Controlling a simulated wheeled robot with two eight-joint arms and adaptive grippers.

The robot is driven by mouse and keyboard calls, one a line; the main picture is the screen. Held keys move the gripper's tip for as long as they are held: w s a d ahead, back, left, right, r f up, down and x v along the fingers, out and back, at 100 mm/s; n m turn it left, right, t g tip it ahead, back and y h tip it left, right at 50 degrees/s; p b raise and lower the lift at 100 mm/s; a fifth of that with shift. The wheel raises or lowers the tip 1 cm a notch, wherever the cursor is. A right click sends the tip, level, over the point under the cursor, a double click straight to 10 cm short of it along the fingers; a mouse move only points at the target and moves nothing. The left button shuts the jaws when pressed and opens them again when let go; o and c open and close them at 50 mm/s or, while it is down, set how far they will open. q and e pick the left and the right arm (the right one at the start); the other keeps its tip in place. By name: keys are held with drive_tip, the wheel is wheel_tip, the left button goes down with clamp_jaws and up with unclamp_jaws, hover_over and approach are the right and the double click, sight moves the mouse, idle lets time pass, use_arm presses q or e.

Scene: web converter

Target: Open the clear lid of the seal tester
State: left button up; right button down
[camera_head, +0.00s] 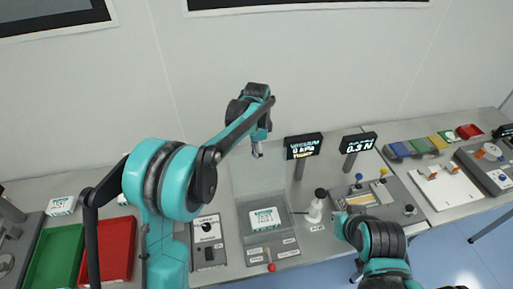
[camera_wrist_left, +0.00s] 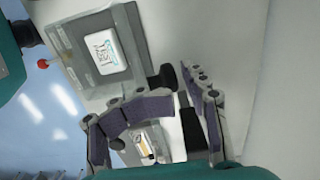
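The seal tester (camera_head: 243,222) stands on the bench in the middle of the head view, with a white packet (camera_head: 264,219) in its chamber. A faint clear panel (camera_head: 243,181), seemingly the lid, stands raised at its back edge. The tester (camera_wrist_left: 82,92) and packet (camera_wrist_left: 103,51) also show in the left wrist view. My left gripper (camera_head: 257,152) is above the tester's back, by the panel's upper part; contact cannot be told. In the left wrist view its fingers (camera_wrist_left: 180,88) are apart, with nothing clearly held. My right gripper (camera_head: 343,226) is low at the right; its fingers are unclear.
A white lever with a black top (camera_head: 316,207) stands right of the tester. Two black displays, one showing kPa (camera_head: 304,147) and one a force (camera_head: 359,143), stand behind. A red tray (camera_head: 117,250) and a green tray (camera_head: 54,257) lie left. A red knob (camera_head: 271,267) is in front.

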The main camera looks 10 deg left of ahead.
use_arm(q)
drive_tip(key=shift+w+a+f, duration=0.25)
drive_tip(key=shift+w+f, duration=0.15)
drive_tip(key=shift+w, duration=0.25)
wheel_tip(320, 180, up, 12)
drive_tip(key=shift+w+p, duration=0.3)
use_arm(e)
drive_tip(key=shift+w+a+f, duration=0.15)
drive_tip(key=shift+w+f, duration=0.05)
drive_tip(key=shift+w, duration=0.6)
use_arm(q)
drive_tip(key=shift+a+f, duration=0.1)
drive_tip(key=shift+f, duration=0.05)
